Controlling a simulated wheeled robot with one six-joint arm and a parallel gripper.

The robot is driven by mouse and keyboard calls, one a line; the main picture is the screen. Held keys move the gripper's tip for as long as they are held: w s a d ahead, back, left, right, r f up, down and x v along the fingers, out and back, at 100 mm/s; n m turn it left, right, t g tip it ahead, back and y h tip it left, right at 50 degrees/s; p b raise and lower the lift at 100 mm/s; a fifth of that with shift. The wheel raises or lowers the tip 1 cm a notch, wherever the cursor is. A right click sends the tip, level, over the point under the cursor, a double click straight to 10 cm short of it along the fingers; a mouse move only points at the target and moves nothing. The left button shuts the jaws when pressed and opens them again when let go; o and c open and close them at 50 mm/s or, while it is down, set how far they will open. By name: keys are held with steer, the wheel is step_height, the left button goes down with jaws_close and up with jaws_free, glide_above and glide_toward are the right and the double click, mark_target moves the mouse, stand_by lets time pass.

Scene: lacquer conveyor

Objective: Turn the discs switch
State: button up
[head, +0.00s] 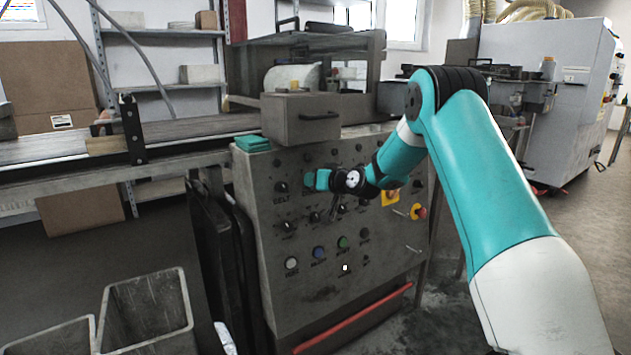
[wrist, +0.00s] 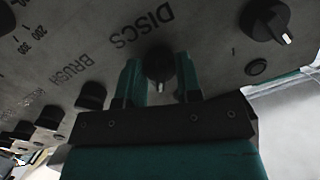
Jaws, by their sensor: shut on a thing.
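The discs switch (wrist: 159,62) is a dark round knob with a light pointer mark, on a grey panel in the wrist view. The word DISCS (wrist: 143,26) is printed beside it and shows upside down. My gripper (wrist: 160,78) has one teal finger on each side of the knob and is shut on it. In the head view my gripper (head: 311,181) is at the upper part of the control panel (head: 262,235), and it hides the discs switch there.
Several other knobs sit close by, such as one at the upper right (wrist: 266,18) and one near BRUSH (wrist: 91,95). In the head view a red-and-yellow stop button (head: 418,211) is right of my gripper, and a drawer box (head: 300,118) stands above the panel.

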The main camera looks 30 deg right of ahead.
stand_by(0.4)
steer(key=o, duration=0.9)
steer(key=shift+o, duration=0.2)
steer(key=shift+s, duration=0.15)
steer(key=v, duration=1.7)
